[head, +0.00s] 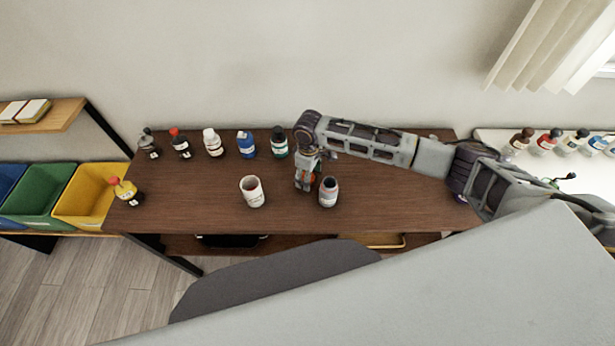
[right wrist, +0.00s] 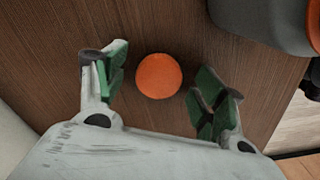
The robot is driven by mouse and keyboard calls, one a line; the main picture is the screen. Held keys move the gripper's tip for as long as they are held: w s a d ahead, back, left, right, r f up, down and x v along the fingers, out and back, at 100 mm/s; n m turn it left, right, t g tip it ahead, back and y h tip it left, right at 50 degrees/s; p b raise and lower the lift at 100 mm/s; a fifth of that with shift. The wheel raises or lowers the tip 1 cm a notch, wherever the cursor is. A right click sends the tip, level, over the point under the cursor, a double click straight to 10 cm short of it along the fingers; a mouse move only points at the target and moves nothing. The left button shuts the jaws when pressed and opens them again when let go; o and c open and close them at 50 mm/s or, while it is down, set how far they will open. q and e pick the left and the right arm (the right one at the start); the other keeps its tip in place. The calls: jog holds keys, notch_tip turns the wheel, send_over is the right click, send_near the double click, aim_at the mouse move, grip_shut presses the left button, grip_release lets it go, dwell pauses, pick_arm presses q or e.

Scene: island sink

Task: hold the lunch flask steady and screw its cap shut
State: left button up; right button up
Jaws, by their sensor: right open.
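A round orange cap (right wrist: 158,76) lies between the fingers of my right gripper (right wrist: 160,88) in the right wrist view. The fingers stand apart on either side of it, with gaps showing. In the head view my right gripper (head: 308,180) points down over the table and hides most of the cap. A dark grey jar (head: 328,192), which looks like the lunch flask, stands upright just right of the gripper. A dark grey container (right wrist: 262,22), probably the same jar, shows partly at the top right of the right wrist view. My left gripper is not in view.
The brown table (head: 400,205) has a white cup (head: 252,191) left of the gripper. Several bottles, including a blue one (head: 246,144), line the back edge. The table's right part looks clear beneath my arm.

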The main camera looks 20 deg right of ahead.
jog(key=shift+c, duration=0.4)
jog(key=c, duration=0.7)
jog(key=shift+r, duration=0.1)
jog(key=shift+r, duration=4.95)
